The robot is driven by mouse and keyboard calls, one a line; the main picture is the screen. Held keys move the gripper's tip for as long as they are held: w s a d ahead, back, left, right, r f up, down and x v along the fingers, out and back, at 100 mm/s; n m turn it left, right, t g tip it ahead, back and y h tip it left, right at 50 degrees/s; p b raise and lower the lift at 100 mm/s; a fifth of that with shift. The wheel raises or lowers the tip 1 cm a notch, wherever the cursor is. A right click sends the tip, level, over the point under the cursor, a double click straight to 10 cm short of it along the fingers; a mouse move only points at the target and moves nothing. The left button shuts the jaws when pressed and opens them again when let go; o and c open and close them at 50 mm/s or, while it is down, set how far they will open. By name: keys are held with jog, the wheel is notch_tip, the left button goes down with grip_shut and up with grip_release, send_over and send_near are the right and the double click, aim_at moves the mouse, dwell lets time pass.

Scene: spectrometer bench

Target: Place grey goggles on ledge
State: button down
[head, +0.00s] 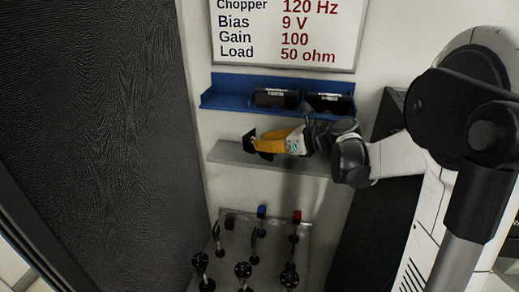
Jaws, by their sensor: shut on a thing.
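The grey ledge (231,155) is fixed to the wall below a blue shelf, and its left part looks bare. My gripper (256,148) has yellow fingers, reaches in from the right and is over or in front of this ledge. It is shut on a small dark thing at its tips, which is hard to tell apart from the dark fingertips. I cannot tell whether this thing touches the ledge. Two dark goggles, left (277,98) and right (330,102), sit side by side on the blue shelf. The middle of the ledge is hidden behind my gripper.
The blue shelf (229,101) is just above my gripper. A white sign (287,32) hangs higher up. Below is a panel (230,262) with several black-knobbed levers and blue and red parts. A dark textured panel (100,120) fills the left side.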

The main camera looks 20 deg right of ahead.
aim_at(263, 152)
notch_tip(263, 152, down, 4)
jog(key=shift+w+r, duration=0.1)
jog(key=shift+r, duration=0.25)
jog(key=c, duration=1.4)
grip_release()
jog(key=shift+f, duration=0.2)
jog(key=shift+r, duration=0.1)
